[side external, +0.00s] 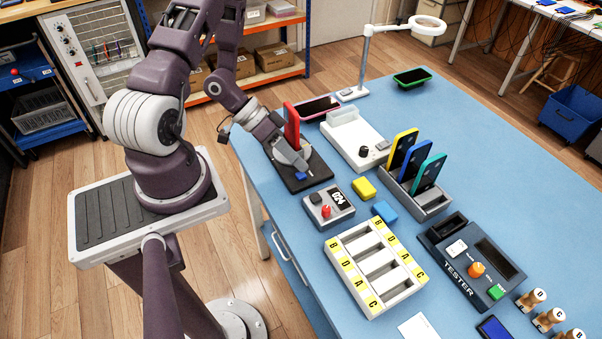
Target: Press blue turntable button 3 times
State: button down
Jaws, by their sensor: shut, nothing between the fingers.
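My gripper (298,164) is shut and empty, pointing down over the black turntable base (283,178) at the table's left edge. A small blue button (300,175) shows on the base right by the fingertips. I cannot tell whether the fingertips touch it or are just above it. A red phone (291,124) stands upright at the base's far side, partly hidden behind my gripper and wrist.
On the blue table, a grey box with a red knob and display (328,205) stands just in front of the turntable. Yellow (364,188) and blue blocks (384,212), a white device (355,136), a phone rack (432,205), a lettered tray (345,248) and a tester (455,265) lie further right.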

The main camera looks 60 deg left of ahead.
aim_at(297, 173)
dwell(0.4)
jog(key=shift+f, duration=0.4)
jog(key=shift+f, duration=0.5)
dwell(0.4)
jog(key=shift+r, duration=3.45)
dwell(0.6)
